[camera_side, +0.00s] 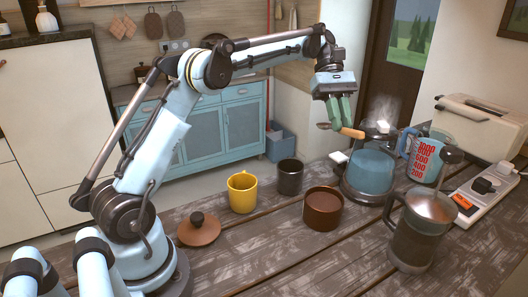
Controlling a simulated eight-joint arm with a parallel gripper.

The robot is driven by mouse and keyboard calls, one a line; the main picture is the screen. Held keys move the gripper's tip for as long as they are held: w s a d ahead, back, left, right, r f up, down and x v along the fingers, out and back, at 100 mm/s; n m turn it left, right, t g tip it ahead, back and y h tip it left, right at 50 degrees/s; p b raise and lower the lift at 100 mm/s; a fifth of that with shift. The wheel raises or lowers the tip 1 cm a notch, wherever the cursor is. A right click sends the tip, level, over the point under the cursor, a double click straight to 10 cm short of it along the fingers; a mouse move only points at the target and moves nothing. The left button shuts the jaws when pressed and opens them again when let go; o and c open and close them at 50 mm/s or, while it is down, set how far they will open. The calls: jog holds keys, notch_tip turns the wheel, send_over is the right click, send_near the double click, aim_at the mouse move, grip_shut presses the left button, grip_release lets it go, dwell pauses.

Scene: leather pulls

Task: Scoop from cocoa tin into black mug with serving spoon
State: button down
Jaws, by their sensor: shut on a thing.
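My gripper (341,112) has green fingers and is shut on the serving spoon (352,132), high above the table. The spoon has an orange-tan handle on the right and a small dark end on the left. It lies nearly level; whether it carries anything I cannot tell. The cocoa tin (322,221), brown, round and open, stands on the table below the gripper and slightly left. Its dark inside shows, but its contents are unclear. The black mug (290,179) stands upright just behind and left of the tin. My gripper touches neither.
A yellow mug (242,194) stands left of the black mug, with a brown knobbed lid (199,231) nearby. A steaming glass kettle (369,175), measuring jug (425,160), French press (414,236), power strip (484,194) and toaster (482,124) crowd the right. The front table is clear.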

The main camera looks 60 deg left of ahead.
notch_tip(320, 180, down, 3)
jog(key=shift+r, duration=0.15)
jog(key=shift+s+f, duration=0.1)
jog(key=shift+f, duration=0.15)
jog(key=s+t, duration=0.1)
jog(key=s+m+t, duration=0.1)
jog(key=s, duration=0.1)
jog(key=s+t, duration=0.1)
jog(key=s, duration=0.1)
jog(key=shift+s+d+r+h, duration=0.1)
jog(key=shift+d+r+h, duration=0.15)
jog(key=shift+r+h, duration=0.15)
jog(key=shift+s+a+f+m+t+h, duration=0.1)
jog(key=shift+s+a+m+t+h, duration=0.1)
jog(key=shift+s+a+m+t, duration=0.25)
jog(key=shift+s+a+m+t+h, duration=0.25)
jog(key=shift+s+t, duration=0.3)
jog(key=shift+s, duration=0.2)
